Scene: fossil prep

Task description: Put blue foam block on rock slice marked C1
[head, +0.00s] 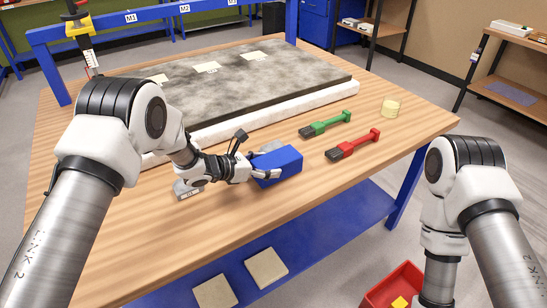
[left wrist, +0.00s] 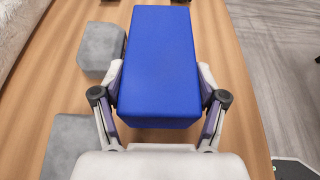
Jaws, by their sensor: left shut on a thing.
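The blue foam block (head: 278,166) is at the front middle of the wooden table. My left gripper (head: 266,174) is shut on it, with one finger on each side. In the left wrist view the block (left wrist: 158,65) lies lengthwise between the fingertips of my left gripper (left wrist: 160,97). I cannot tell whether it touches the table. No C1 mark is readable. Two tan square slabs (head: 266,268) (head: 213,292) lie on the blue lower shelf; I cannot tell whether they are rock slices. My right gripper is out of view.
Grey blocks (left wrist: 101,50) (left wrist: 75,148) stand left of the blue block in the wrist view. A large dark slab (head: 240,85) with pale labels fills the table's back. Green (head: 325,124) and red (head: 353,145) brushes lie to the right. A red bin (head: 375,290) is below.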

